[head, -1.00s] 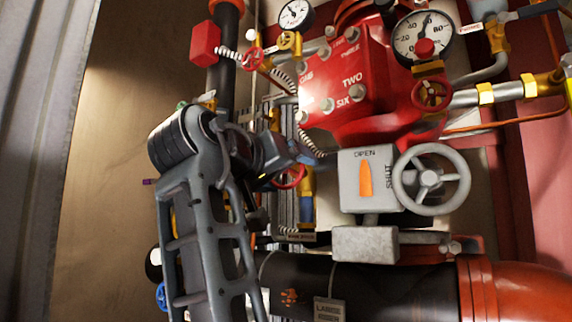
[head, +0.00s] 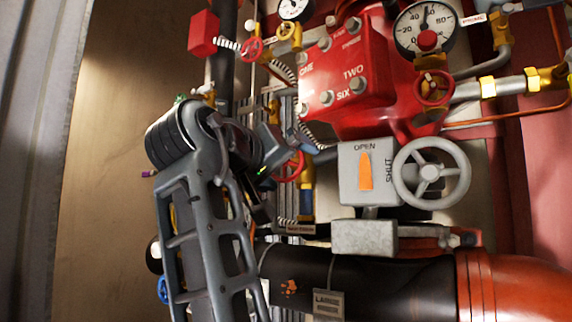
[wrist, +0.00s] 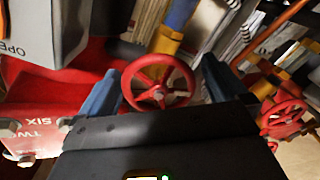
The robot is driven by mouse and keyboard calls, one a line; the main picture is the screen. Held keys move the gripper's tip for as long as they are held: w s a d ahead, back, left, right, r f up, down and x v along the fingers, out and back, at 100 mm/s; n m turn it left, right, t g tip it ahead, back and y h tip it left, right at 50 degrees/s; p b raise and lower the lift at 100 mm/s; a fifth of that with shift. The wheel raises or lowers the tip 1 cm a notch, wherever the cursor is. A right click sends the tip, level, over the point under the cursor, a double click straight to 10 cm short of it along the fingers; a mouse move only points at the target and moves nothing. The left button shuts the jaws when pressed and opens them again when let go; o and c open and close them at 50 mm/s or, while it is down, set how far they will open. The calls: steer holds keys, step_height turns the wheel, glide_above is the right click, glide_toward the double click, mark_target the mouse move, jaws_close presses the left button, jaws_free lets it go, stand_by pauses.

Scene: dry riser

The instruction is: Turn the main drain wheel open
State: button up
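A small red handwheel (head: 291,168) sits on a yellow-and-blue valve left of the grey box; I see no readable label naming it the main drain. In the wrist view the same red wheel (wrist: 160,83) is ahead, lying between my two blue fingers in the picture. My gripper (wrist: 160,88) is open, with the fingers wide apart on either side of the wheel. In the head view my gripper (head: 300,143) is right beside the wheel and partly covers it. I cannot tell whether the fingers touch the rim.
A grey box (head: 368,172) marked OPEN and SHUT, with a grey handwheel (head: 431,173), stands right of the wheel. The red valve body (head: 350,85) is above. A thick black pipe (head: 370,285) runs below. More red wheels (wrist: 285,112) show at right in the wrist view.

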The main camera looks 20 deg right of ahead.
steer(key=shift+s+r, duration=0.1)
steer(key=b+v, duration=0.2)
steer(key=v, duration=0.5)
steer(key=shift+s+a, duration=0.2)
steer(key=shift+a, duration=0.1)
stand_by(0.4)
